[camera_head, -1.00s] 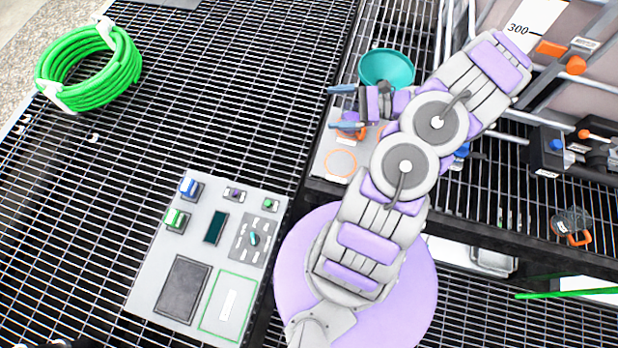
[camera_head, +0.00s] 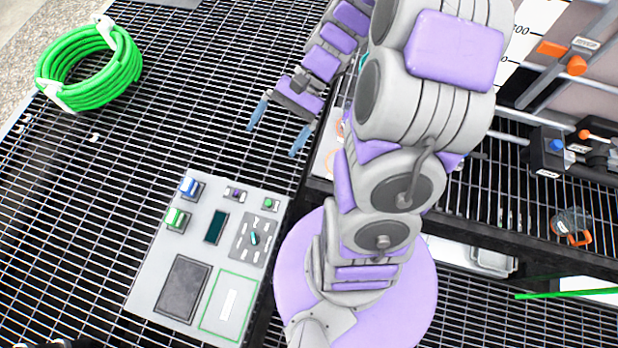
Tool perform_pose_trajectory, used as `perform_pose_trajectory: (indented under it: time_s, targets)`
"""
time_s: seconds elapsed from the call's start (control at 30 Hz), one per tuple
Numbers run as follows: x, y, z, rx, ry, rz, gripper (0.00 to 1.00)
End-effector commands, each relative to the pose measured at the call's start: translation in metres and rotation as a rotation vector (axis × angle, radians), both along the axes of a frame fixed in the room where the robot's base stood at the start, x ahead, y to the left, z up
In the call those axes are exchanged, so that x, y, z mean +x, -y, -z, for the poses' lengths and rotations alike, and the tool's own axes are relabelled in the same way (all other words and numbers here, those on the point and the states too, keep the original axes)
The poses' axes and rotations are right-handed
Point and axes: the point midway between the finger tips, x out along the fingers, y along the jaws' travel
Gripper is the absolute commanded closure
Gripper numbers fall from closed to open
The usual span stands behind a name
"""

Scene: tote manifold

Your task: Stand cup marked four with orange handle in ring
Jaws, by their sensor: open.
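A clear cup with an orange handle (camera_head: 571,226) is on the dark grating at the far right; any number on it is too small to read. An orange ring outline on a pale board (camera_head: 323,160) is mostly covered by my arm, with only a sliver showing. My gripper (camera_head: 278,127) is open and empty, its two blue-grey fingertips apart over the dark grating left of that board. It is far to the left of the cup.
A grey panel (camera_head: 150,290) with switches and a green-framed pad lies at lower left. A coiled green hose (camera_head: 88,65) lies at upper left. Black valve fittings with orange and blue knobs (camera_head: 557,145) stand at right.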

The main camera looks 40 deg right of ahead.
Motion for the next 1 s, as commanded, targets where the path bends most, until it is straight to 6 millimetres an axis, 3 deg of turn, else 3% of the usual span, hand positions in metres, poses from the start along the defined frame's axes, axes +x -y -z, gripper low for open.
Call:
perform_pose_trajectory:
  time_s: [0.2,0.5,1.0]
  targets:
    - [-0.03,-0.025,-0.016,-0.138,0.061,-0.182,0.04]
    - [-0.073,-0.042,-0.032,-0.319,0.149,-0.408,0.04]
    - [-0.135,-0.036,-0.051,-0.611,0.342,-0.72,0.04]
